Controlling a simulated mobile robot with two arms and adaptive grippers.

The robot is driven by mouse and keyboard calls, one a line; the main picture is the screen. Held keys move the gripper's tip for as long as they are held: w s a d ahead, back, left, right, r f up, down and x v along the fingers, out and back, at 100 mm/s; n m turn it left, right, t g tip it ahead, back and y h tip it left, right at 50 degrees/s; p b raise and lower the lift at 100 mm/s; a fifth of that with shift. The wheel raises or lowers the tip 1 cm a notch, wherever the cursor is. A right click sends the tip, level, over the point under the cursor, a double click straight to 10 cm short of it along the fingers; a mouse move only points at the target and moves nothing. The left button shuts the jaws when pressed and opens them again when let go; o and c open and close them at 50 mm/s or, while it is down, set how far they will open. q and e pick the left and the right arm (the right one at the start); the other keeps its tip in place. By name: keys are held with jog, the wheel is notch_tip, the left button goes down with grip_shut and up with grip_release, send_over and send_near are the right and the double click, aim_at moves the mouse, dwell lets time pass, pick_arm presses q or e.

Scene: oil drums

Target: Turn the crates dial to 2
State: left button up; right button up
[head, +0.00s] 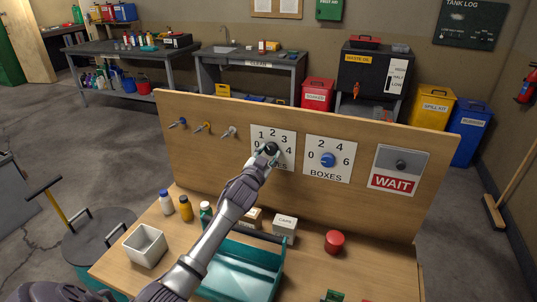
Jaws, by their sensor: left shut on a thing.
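The crates dial (271,147) is a dark knob on a white plate (291,162) marked 0 to 4, on the upright wooden board. My left gripper (267,152) is shut on this knob, reaching up from below. The gripper covers much of the knob and most of the plate's lower word, leaving only its last letters. I cannot tell which number the knob points to. The 2 shows above the knob. My right gripper is not in view.
Right of it are a blue boxes dial (327,160) and a WAIT panel (397,172).

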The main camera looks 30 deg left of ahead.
pick_arm(q)
jog(key=m, duration=0.4)
jog(key=shift+a, duration=0.1)
jog(key=shift+m, duration=1.3)
jog(key=o, duration=1.1)
jog(key=shift+o, duration=0.2)
jog(key=shift+s, duration=0.15)
jog(key=v, duration=1.1)
jog(key=shift+s, duration=0.4)
